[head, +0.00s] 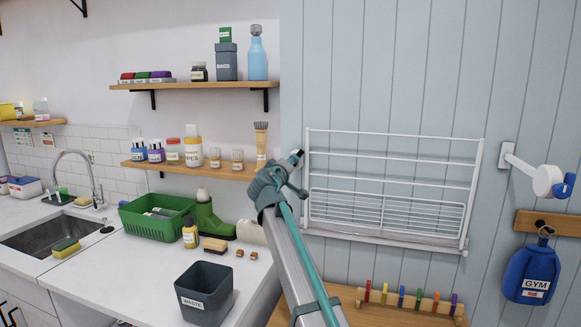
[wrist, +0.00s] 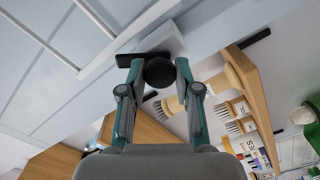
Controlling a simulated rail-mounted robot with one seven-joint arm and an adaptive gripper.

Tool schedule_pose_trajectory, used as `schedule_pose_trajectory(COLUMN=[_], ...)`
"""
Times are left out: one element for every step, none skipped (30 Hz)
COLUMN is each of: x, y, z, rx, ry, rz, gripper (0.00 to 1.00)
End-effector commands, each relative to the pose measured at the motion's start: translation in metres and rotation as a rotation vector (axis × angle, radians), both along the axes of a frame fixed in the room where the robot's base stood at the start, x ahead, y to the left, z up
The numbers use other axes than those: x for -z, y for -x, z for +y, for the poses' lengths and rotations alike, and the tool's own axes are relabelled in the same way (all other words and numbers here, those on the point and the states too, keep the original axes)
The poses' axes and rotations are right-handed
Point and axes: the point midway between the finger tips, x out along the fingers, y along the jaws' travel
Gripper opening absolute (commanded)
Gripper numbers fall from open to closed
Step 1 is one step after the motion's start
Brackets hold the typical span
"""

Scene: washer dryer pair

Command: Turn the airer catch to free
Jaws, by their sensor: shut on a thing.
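The white airer (head: 390,185) is mounted on the pale blue panelled wall, its rails lying flat against the wall. My gripper (head: 290,169) is at the airer's upper left edge. In the wrist view my gripper (wrist: 159,66) has its teal fingers on either side of a round black knob, the airer catch (wrist: 160,73), and is shut on it. A flat black bar (wrist: 142,59) extends to the left behind the knob, beside a white block (wrist: 160,42). In the head view a small dark part of the catch (head: 296,155) shows past my fingers. Its markings are hidden.
Left of my gripper, a wooden shelf (head: 195,170) holds jars, bottles and a brush (head: 261,145). Below stand a green basket (head: 157,222), a green boot and a grey waste bin (head: 204,292). A white wall fixture (head: 545,180) and blue gym bag (head: 530,272) are at right.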

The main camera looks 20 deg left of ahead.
Motion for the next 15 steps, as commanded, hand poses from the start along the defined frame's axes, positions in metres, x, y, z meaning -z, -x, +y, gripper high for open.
schedule_pose_trajectory(x=[-0.0014, -0.0014, -0.0015, -0.0015, -0.0016, -0.0016, -0.0016, -0.0016, -0.0015, -0.0014, -0.0015, -0.0012, -0.0012, -0.0010, -0.0008], y=[0.0000, 0.0000, 0.0000, 0.0001, 0.0001, 0.0001, 0.0001, 0.0001, 0.0001, 0.0001, 0.0001, 0.0000, 0.0000, 0.0000, 0.0000], z=[0.0008, 0.0010, 0.0009, 0.0010, 0.0011, 0.0011, 0.0012, 0.0012, 0.0013, 0.0013, 0.0014, 0.0015, 0.0015, 0.0015, 0.0015], rx=[-0.001, -0.001, -0.001, -0.001, -0.001, -0.001, -0.001, -0.001, -0.001, -0.002, -0.002, -0.002, -0.002, -0.002, -0.002], ry=[0.046, 0.074, 0.113, 0.140, 0.168, 0.205, 0.232, 0.258, 0.293, 0.319, 0.344, 0.375, 0.397, 0.418, 0.446], rz=[-0.005, -0.007, -0.010, -0.012, -0.014, -0.017, -0.019, -0.021, -0.023, -0.026, -0.028, -0.030, -0.031, -0.033, -0.035], gripper=[0.00, 0.00, 0.00, 0.00, 0.00, 0.00, 0.00, 0.00, 0.00, 0.00, 0.00, 0.00, 0.00, 0.00, 0.00])
